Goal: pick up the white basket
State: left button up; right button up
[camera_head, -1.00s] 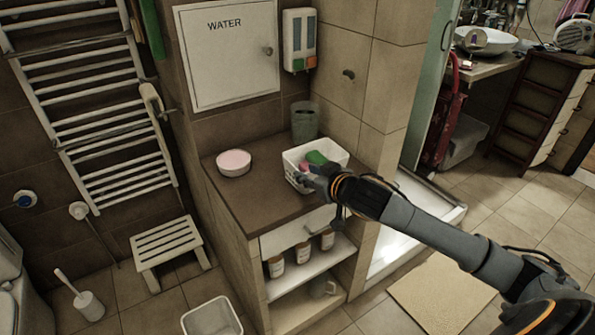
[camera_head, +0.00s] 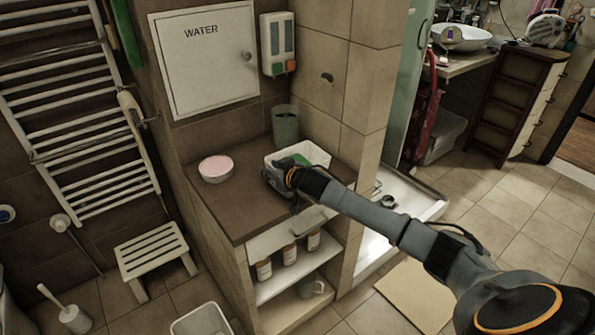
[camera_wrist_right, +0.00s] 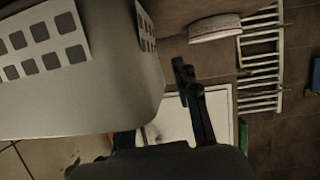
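The white basket (camera_head: 318,156) stands on the brown top of the low cabinet (camera_head: 235,205), against the tiled corner, with a green item (camera_head: 292,160) inside. Its near left part is hidden behind my right gripper (camera_head: 279,183). In the right wrist view the basket (camera_wrist_right: 75,30) is very close, showing square holes in two sides and a plain grey face. There, the fingers of my right gripper look spread, one right of the basket and the other partly hidden behind it. I see no grip on the basket. My left gripper is out of view.
A grey-green cup (camera_head: 286,125) stands behind the basket. A round dish with a pink top (camera_head: 215,168) sits to its left. Several bottles (camera_head: 289,254) and a mug (camera_head: 311,286) are on the shelves below. The countertop between dish and gripper is clear.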

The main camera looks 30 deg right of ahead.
jog(key=shift+w+f, duration=0.1)
jog(key=shift+w, duration=0.1)
grip_shut()
jog(key=shift+r, duration=0.2)
